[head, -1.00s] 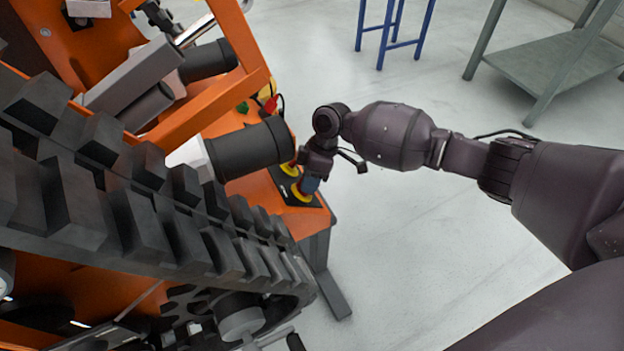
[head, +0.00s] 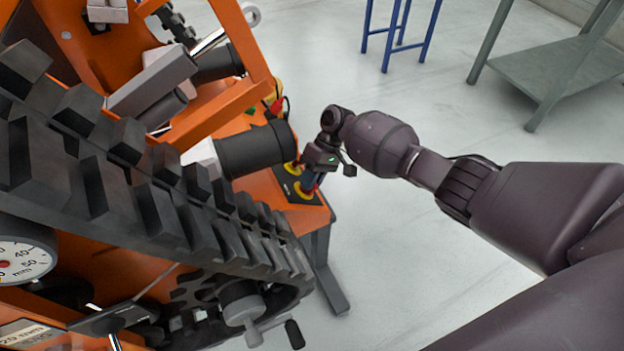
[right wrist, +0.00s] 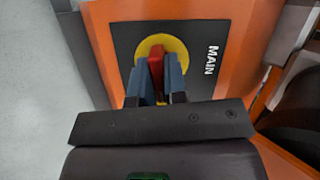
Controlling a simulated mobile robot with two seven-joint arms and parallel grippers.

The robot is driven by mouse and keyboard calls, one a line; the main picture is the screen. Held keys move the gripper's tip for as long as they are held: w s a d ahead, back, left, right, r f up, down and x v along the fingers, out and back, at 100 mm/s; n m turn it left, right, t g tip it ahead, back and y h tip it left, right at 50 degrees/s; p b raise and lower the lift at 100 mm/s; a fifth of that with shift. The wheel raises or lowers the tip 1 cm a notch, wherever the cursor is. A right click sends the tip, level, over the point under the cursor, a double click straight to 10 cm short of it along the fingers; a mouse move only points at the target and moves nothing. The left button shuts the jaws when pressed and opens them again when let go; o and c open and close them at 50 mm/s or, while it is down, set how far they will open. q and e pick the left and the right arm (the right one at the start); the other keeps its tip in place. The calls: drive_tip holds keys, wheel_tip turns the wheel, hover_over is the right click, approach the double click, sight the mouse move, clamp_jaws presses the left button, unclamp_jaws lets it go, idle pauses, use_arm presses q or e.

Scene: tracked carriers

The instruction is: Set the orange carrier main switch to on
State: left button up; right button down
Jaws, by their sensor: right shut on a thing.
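The carrier's main switch shows in the right wrist view as a red handle (right wrist: 156,62) on a yellow disc (right wrist: 165,44). The disc sits on a black plate (right wrist: 205,35) lettered MAIN, fixed to an orange panel. My right gripper (right wrist: 157,78) is shut on the red handle, one blue-grey finger on each side. The handle runs roughly along the lettering. No on or off mark is readable. My left gripper is out of view.
A black cylinder (head: 255,150) is close left of my right gripper. A black toothed track (head: 120,175) fills the left. A blue stand (head: 398,35) and a grey table (head: 560,65) stand behind; the floor right is clear.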

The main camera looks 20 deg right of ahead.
drive_tip(key=shift+s+f+m, duration=0.1)
drive_tip(key=shift+m, duration=0.5)
drive_tip(key=c, duration=1.2)
unclamp_jaws()
drive_tip(key=shift+o, duration=0.2)
